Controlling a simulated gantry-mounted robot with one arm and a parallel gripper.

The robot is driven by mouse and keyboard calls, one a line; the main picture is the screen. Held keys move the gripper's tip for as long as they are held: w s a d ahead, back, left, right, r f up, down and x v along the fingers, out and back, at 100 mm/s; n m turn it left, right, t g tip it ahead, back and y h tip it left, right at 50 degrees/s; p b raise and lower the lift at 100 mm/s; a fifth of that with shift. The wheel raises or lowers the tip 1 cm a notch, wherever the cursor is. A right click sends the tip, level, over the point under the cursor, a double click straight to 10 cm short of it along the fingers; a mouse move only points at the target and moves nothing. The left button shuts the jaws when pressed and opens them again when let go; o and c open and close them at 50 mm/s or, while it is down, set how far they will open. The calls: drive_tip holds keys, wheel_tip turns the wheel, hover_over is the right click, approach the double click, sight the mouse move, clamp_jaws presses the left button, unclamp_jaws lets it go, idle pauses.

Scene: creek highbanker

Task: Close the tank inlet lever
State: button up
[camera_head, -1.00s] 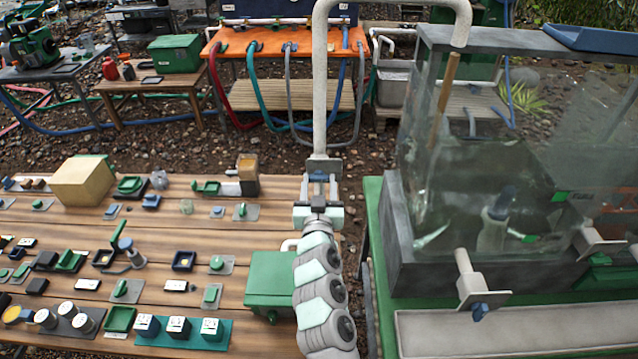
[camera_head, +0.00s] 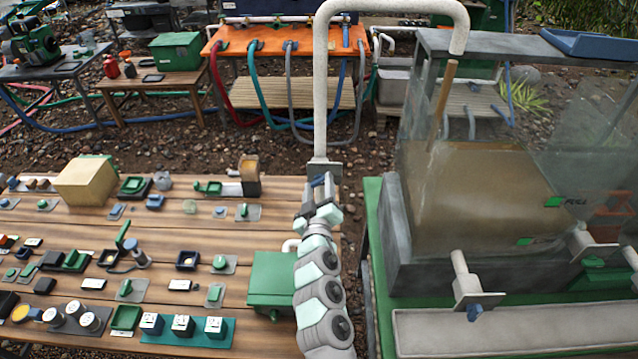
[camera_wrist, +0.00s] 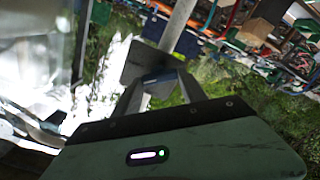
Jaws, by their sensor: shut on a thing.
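The inlet pipe (camera_head: 320,80) is a pale pipe that rises from a grey plate, arches over and ends above the clear-walled tank (camera_head: 420,120). The small blue tank inlet lever (camera_head: 317,181) is at the pipe's foot, mostly hidden by my gripper. My gripper (camera_head: 319,188) is shut on this lever and sits tilted at the pipe's foot. In the wrist view the blue lever (camera_wrist: 160,76) shows between the fingers, in front of the grey plate (camera_wrist: 150,63). Brown, cloudy contents fill the tank's lower part. A brown, rod-like shape hangs under the pipe end; I cannot tell if it is flow.
A wooden table (camera_head: 180,225) with many small switches and fittings stands at the left. A green box (camera_head: 270,280) sits beside my arm. Another blue-handled valve (camera_head: 474,312) is on the tank's front. An orange hose table (camera_head: 285,42) stands behind.

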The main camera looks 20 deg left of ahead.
drive_tip(key=n+p, duration=0.1)
drive_tip(key=n, duration=0.4)
drive_tip(key=shift+a+n, duration=0.1)
drive_tip(key=shift+n, duration=0.3)
drive_tip(key=n+p, duration=0.1)
drive_tip(key=n, duration=0.3)
drive_tip(key=shift+f+n, duration=0.1)
drive_tip(key=shift+n, duration=0.2)
drive_tip(key=o, duration=1.4)
drive_tip(key=shift+c, duration=0.2)
drive_tip(key=shift+s, duration=0.1)
drive_tip(key=v, duration=1)
drive_tip(key=shift+s+d, duration=0.25)
drive_tip(key=shift+s, duration=0.05)
